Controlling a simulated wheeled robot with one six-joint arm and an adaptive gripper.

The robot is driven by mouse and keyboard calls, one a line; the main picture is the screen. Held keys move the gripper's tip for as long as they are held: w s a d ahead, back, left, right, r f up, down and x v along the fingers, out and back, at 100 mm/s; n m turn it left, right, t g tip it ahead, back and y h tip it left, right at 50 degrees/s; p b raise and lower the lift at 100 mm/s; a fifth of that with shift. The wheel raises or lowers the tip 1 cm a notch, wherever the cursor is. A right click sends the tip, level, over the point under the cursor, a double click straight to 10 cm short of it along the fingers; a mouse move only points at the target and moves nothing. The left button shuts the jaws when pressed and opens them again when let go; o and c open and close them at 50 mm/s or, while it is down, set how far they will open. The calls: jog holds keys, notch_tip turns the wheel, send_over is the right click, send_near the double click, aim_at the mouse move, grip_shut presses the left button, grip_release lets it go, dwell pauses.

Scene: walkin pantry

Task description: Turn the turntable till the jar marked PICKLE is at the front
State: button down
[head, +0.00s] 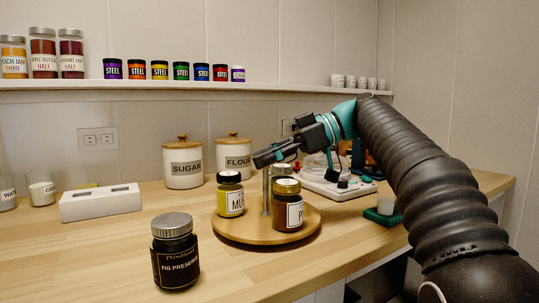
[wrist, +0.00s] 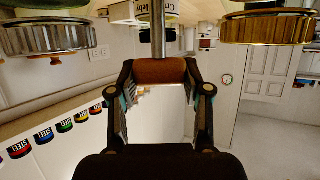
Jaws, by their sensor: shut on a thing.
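The round wooden turntable (head: 265,232) stands on the counter with an upright metal post (head: 266,190) at its middle. A jar with a gold lid and dark contents (head: 288,212), its label starting with P, is at the front right; the rest of the label is turned away. A yellow jar marked MU (head: 230,198) is at the left. Another jar with a silver lid (head: 282,170) is behind, partly hidden. My gripper (head: 262,158) is at the top of the post. In the wrist view its fingers close on the brown knob (wrist: 161,71) of the post.
A FIG PRESERVE jar (head: 175,252) stands on the counter just left of the turntable. SUGAR (head: 183,163) and FLOUR (head: 234,155) canisters stand behind. A white appliance (head: 335,184) and a green block (head: 383,216) are at the right.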

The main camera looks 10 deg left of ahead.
jog(key=shift+w, duration=0.1)
jog(key=shift+c, duration=2.4)
grip_release()
jog(key=shift+d, duration=0.15)
jog(key=v, duration=0.7)
jog(key=shift+d, duration=0.2)
jog(key=shift+r, duration=0.1)
